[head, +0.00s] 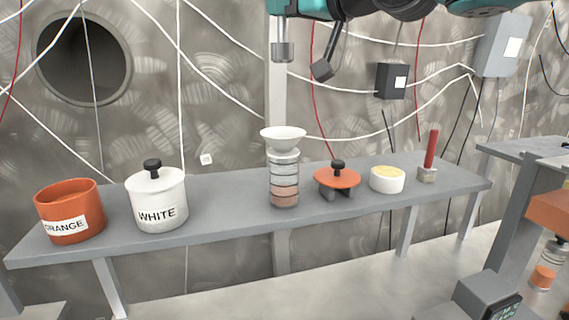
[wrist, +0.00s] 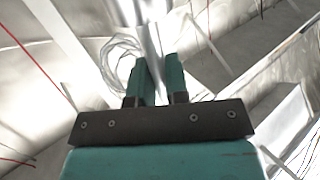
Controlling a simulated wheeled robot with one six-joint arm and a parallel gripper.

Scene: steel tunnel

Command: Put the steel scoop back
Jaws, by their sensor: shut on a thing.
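My gripper shows in the wrist view (wrist: 158,75), its two teal fingers shut on the steel scoop (wrist: 150,45), a shiny upright piece between them. In the head view the scoop's grey cup end (head: 282,52) appears to hang at the top centre, high above the shelf and the funnel; the fingertips are not clear there. The open orange pot (head: 70,222), labelled ORANGE, stands at the shelf's left end. The white pot (head: 160,213), labelled WHITE, has its lid on. An orange lid (head: 337,177) with a black knob rests on a small dark stand.
A clear jar (head: 284,190) with layered contents and a white funnel (head: 283,135) stands mid-shelf. A white bowl (head: 387,184) with yellowish contents and a red stick (head: 431,150) in a small block stand to its right. The grey shelf (head: 225,215) has free room left of the jar.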

